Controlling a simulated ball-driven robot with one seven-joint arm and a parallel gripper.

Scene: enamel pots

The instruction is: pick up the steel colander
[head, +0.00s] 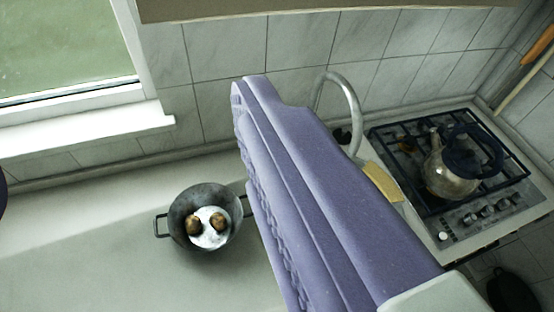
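A dark grey metal bowl-shaped vessel (178,222) with loop handles at its left and right sides stands on the counter, left of centre. It is the only thing in view resembling the steel colander; I cannot make out holes in it. A white piece (208,240) and two brown lumps (206,223) lie inside it. My gripper (246,92) shows as a large purple shape from the lower right to upper centre. Its edge overlaps the vessel's right handle in the picture. Only one side of it shows, so its opening is hidden. Contact with the vessel cannot be told.
The counter (80,245) left of the vessel is clear. A window sill (90,128) and tiled wall stand behind. A curved tap (345,90) rises behind my gripper. A yellow sponge-like block (382,183) lies near the gas hob (465,217), which holds a steel kettle (450,172).

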